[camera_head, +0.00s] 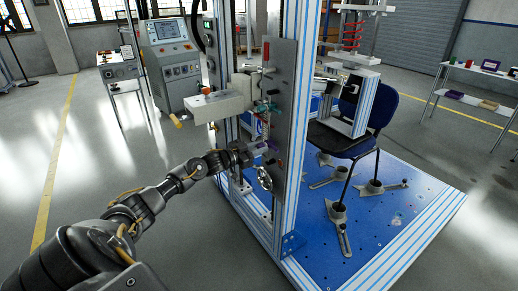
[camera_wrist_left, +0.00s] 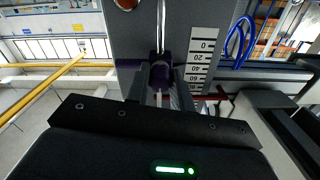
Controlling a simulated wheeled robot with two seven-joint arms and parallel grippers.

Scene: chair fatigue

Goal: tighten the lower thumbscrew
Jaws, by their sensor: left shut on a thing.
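In the head view my left gripper (camera_head: 254,149) reaches in from the left to the lower part of the grey plate (camera_head: 281,100). The gripper hides most of the thumbscrew there. My right gripper is not in view.
A white scale (camera_wrist_left: 199,60) with numbers is on the plate, and a blue loop (camera_wrist_left: 238,38) hangs to its right. A pale block (camera_head: 217,105) juts out above my forearm. A blue chair (camera_head: 369,118) stands on the blue base (camera_head: 390,228).

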